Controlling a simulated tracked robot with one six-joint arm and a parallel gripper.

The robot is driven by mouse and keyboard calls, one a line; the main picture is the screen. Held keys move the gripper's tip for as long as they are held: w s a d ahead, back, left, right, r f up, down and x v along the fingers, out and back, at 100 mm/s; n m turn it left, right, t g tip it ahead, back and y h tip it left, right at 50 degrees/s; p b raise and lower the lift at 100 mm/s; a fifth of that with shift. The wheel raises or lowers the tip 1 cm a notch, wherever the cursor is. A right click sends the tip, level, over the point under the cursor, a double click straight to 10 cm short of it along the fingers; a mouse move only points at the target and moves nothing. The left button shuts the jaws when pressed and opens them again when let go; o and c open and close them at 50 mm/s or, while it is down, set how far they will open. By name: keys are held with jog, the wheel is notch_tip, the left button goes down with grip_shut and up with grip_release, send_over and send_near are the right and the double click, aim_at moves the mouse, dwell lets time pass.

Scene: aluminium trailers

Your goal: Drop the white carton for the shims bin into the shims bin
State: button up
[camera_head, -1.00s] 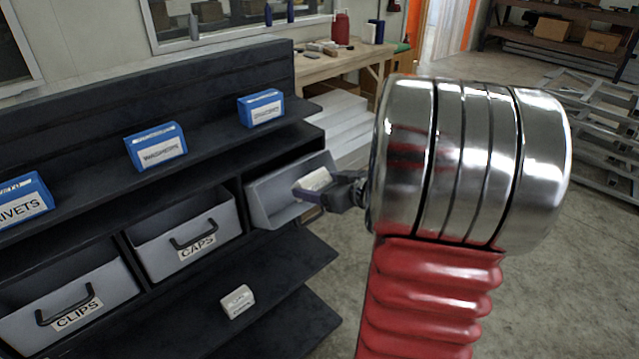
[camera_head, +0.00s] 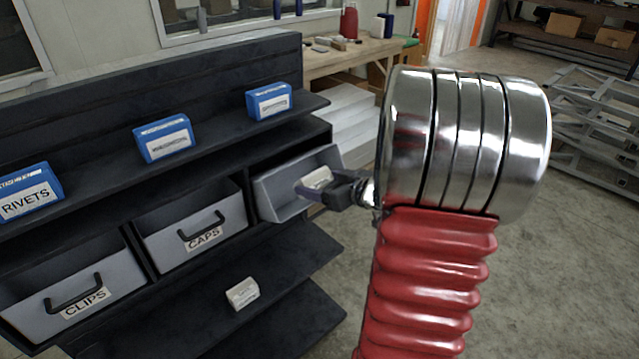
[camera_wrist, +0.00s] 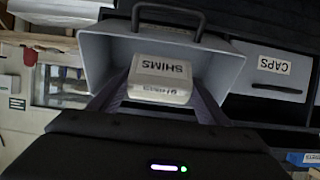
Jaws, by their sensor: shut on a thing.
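The white carton (camera_head: 319,177) is between the fingers of my gripper (camera_head: 322,187). The wrist view shows the carton (camera_wrist: 160,80) with "SHIMS" printed on it and a finger along each side. My gripper is shut on it. The grey bin (camera_head: 270,203) sits at the right end of the bin row, pulled out and tilted. In the wrist view the carton is in front of the open inside of this bin (camera_wrist: 103,58), with the bin's handle at the top. I cannot tell whether the carton touches the bin. The bin's own label is not readable.
The caps bin (camera_head: 175,248) and the clips bin (camera_head: 122,294) stand to the left in the dark rack. Several blue boxes, one marked rivets (camera_head: 28,200), sit on the shelf above. Another small white carton (camera_head: 242,294) lies on the lower shelf.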

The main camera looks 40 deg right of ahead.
jog(key=o, duration=1.2)
jog(key=v, duration=1.3)
jog(key=shift+s+r, duration=0.1)
jog(key=shift+s, duration=0.25)
jog(key=shift+w, duration=0.15)
